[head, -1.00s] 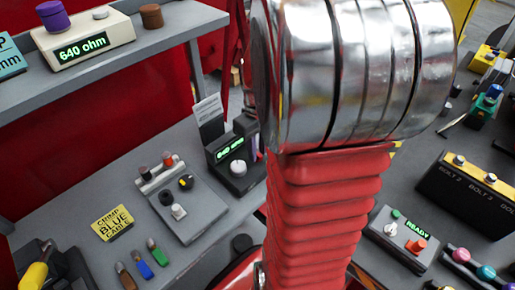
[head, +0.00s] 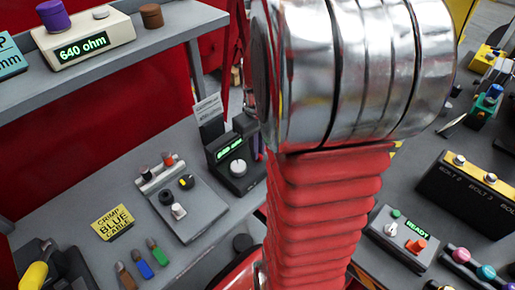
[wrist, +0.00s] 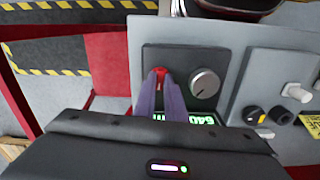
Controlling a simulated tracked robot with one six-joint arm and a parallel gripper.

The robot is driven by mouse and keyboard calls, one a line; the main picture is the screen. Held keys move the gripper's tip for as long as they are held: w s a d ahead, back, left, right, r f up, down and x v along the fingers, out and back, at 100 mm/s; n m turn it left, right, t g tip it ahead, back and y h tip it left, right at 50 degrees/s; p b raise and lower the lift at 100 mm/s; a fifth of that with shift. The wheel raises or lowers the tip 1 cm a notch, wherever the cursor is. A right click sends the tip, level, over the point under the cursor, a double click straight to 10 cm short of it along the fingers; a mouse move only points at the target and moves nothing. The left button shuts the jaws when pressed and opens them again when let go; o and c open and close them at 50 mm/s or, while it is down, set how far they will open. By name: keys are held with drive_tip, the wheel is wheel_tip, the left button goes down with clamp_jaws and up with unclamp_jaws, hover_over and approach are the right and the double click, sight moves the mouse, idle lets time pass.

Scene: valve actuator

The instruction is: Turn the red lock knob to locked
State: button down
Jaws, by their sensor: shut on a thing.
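The red lock knob (wrist: 160,71) shows in the wrist view on the dark face of a small instrument, left of a larger silver dial (wrist: 205,82). The purple fingers of my gripper (wrist: 160,80) are closed on the knob from both sides and cover most of it. A pale mark shows on the part between the fingers. In the head view the instrument (head: 222,167) stands on the bench with a lit green display (head: 230,148) and the dial (head: 238,168). The red knob is hidden there behind my arm.
A grey control box (head: 185,205) stands left of the instrument, with a yellow crimp card (head: 112,223) further left. A printed card (head: 208,109) stands behind it. A shelf meter (head: 88,42) reads 640 ohm. A READY box (head: 402,238) is at the right.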

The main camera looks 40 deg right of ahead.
drive_tip(key=m, duration=0.4)
drive_tip(key=shift+m, duration=0.4)
drive_tip(key=m, duration=0.3)
drive_tip(key=shift+m, duration=0.3)
drive_tip(key=m, duration=0.3)
drive_tip(key=shift+w+m, duration=0.1)
drive_tip(key=shift+m, duration=0.2)
drive_tip(key=m, duration=0.4)
drive_tip(key=c, duration=1.8)
unclamp_jaws()
drive_tip(key=shift+r, duration=0.1)
